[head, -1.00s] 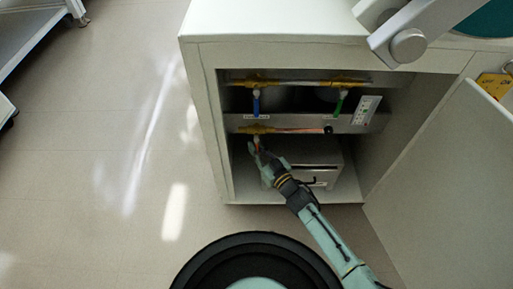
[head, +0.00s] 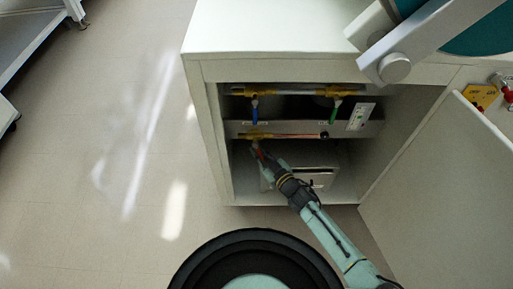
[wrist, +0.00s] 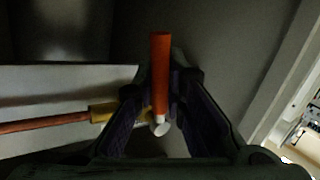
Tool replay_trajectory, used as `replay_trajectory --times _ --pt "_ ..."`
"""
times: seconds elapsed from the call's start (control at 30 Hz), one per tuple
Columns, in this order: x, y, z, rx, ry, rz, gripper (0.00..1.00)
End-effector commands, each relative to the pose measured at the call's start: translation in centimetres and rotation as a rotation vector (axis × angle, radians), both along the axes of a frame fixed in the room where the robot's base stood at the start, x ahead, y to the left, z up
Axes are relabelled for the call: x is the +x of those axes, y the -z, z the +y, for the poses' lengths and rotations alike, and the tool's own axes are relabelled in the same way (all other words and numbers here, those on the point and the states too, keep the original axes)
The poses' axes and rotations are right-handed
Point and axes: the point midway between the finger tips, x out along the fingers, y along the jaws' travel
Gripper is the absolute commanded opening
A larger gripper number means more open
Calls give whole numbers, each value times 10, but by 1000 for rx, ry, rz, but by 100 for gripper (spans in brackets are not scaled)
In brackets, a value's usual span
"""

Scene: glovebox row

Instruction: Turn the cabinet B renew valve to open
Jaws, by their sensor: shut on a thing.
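The red-orange valve lever (head: 261,155) hangs from the brass valve body (head: 257,136) on the lower copper pipe inside the open cabinet. In the head view it slants down and to the right. In the wrist view the lever (wrist: 160,75) stands upright between the fingers, with a white end near the brass fitting (wrist: 103,112). My gripper (head: 263,158) is shut on this lever; it also shows in the wrist view (wrist: 160,95). I cannot read any label naming the valve or cabinet.
A blue lever (head: 254,110) and a green lever (head: 334,113) hang from the upper pipe. A small panel (head: 361,117) is at their right. A grey box (head: 318,178) sits below, close to my wrist. The cabinet door (head: 440,190) stands open at right.

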Motion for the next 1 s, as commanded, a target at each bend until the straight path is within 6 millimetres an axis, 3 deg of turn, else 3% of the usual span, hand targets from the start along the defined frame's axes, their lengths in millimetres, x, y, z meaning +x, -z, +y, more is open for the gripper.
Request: replay_trajectory --times 0.03,0.6,1.0 --pt "0 -9 -2 -44 0 3 0" --pt "0 -22 -24 -557 0 2 0" --pt "0 -25 -31 -762 2 2 0"
